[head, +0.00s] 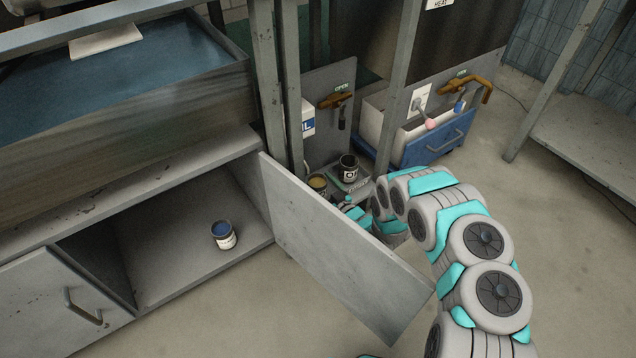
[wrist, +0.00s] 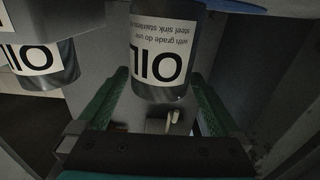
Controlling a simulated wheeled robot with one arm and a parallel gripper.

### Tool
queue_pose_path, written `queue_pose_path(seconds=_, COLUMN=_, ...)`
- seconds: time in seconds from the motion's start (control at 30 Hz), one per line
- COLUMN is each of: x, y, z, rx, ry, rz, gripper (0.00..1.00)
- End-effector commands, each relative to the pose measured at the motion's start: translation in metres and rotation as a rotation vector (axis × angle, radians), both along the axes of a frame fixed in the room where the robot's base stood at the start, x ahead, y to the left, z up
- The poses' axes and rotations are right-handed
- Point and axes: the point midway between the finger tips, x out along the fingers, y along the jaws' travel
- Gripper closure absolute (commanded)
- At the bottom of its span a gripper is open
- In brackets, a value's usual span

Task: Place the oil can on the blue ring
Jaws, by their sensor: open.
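An oil can (wrist: 160,60) with a white "OIL" label appears upside down in the wrist view, between the two green fingers of my open gripper (wrist: 160,76). I cannot tell whether the fingers touch it. A second "OIL" can (wrist: 42,62) is at the left. In the head view, a dark can (head: 348,168) and a yellow-topped can (head: 318,184) stand behind the open cabinet door, near my gripper, which the door partly hides. A blue-topped can (head: 224,236) stands inside the lower cabinet. I cannot make out a blue ring.
The open grey door (head: 340,250) stands between the cabinet and my arm. A blue bin (head: 436,140) and upright posts (head: 400,85) are behind the cans. A sink basin (head: 120,80) is above the cabinet.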

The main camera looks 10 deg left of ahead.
Motion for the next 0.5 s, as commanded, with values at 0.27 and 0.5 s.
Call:
queue_pose_path(seconds=0.27, x=-0.033, y=-0.039, z=-0.002, rx=-0.003, ry=0.004, rz=-0.003, gripper=0.0)
queue_pose_path(seconds=0.5, x=-0.062, y=-0.07, z=-0.001, rx=0.0, ry=0.001, rz=0.0, gripper=0.0)
